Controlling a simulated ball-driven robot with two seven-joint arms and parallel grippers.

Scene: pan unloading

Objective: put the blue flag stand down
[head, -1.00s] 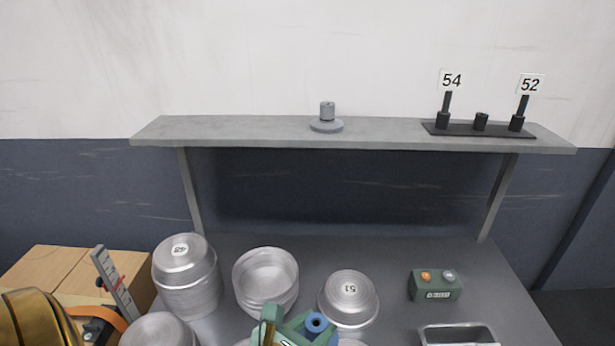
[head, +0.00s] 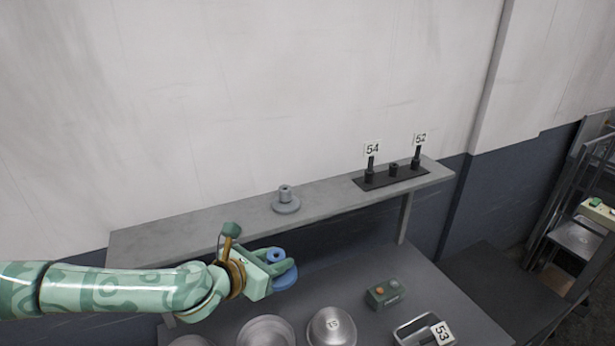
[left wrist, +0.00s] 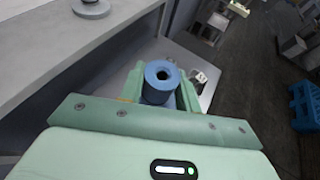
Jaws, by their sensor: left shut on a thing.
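The blue flag stand (head: 281,274) is a round blue base with a short hollow post. My left gripper (head: 284,270) is shut on it and holds it in the air, in front of the shelf's front edge. In the left wrist view the blue flag stand (left wrist: 158,82) sits upright between the fingers, its socket hole facing the camera. The grey shelf (head: 150,243) carries a grey flag stand (head: 286,201) near its middle. My right gripper is not in view.
A black rack (head: 378,182) with flags 54 and 52 stands at the shelf's right end. Below are metal pans (head: 332,327), a green button box (head: 383,292) and a metal tray (head: 410,330) by a 53 flag (head: 441,333). The shelf left of the grey stand is bare.

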